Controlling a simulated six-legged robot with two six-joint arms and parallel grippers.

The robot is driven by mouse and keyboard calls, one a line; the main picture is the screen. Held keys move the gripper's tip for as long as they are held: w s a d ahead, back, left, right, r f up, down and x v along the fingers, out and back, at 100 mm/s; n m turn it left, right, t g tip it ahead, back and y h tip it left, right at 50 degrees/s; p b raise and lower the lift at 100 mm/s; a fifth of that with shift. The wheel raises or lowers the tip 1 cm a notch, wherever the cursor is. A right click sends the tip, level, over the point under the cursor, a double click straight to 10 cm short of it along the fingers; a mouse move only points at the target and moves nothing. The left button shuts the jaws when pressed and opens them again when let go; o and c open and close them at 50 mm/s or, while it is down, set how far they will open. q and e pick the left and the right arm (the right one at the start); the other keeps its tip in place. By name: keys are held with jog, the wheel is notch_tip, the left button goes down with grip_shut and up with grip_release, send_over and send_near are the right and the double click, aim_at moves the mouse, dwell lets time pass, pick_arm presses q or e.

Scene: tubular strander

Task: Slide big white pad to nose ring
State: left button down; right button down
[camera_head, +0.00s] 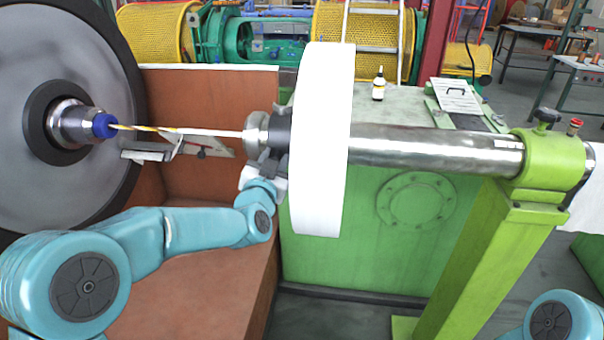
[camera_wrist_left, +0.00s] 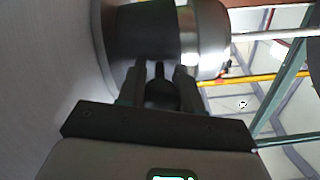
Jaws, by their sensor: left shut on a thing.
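The big white pad (camera_head: 322,140) is a thick white disc standing upright around the steel tube (camera_head: 430,148). It also shows as a grey-white wall in the left wrist view (camera_wrist_left: 55,75). A dark hub (camera_head: 281,128) sticks out of its left face. The metal nose ring (camera_head: 256,134) is at the tube's left end, right beside the hub; it shows in the left wrist view (camera_wrist_left: 205,38). My left gripper (camera_head: 270,166) is below the hub, shut on a dark piece under it (camera_wrist_left: 160,92). The exact contact is partly hidden. My right gripper is out of view.
A large grey wheel (camera_head: 60,60) with a blue tip (camera_head: 104,125) stands at left; a thin striped rod (camera_head: 190,131) runs from it to the nose ring. A green stand (camera_head: 490,240) carries the tube's right end. A small bottle (camera_head: 378,86) stands on the green cabinet behind.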

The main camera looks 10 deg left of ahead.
pick_arm(q)
jog(key=shift+a+f+b, duration=0.15)
jog(key=shift+a+f, duration=0.05)
jog(key=shift+a, duration=0.35)
jog(key=shift+a+f+b, duration=0.15)
jog(key=shift+a+f, duration=0.05)
jog(key=shift+a, duration=0.35)
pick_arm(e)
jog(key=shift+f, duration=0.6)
pick_arm(q)
jog(key=c, duration=0.8)
grip_release()
jog(key=shift+s+a, duration=0.1)
jog(key=shift+o, duration=0.2)
jog(key=shift+a+r, duration=0.1)
jog(key=shift+a, duration=0.15)
jog(key=s+b, duration=0.2)
jog(key=s, duration=1.4)
jog(key=shift+d, duration=0.15)
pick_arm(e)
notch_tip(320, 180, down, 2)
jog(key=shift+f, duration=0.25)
pick_arm(q)
jog(key=shift+s+r, duration=0.1)
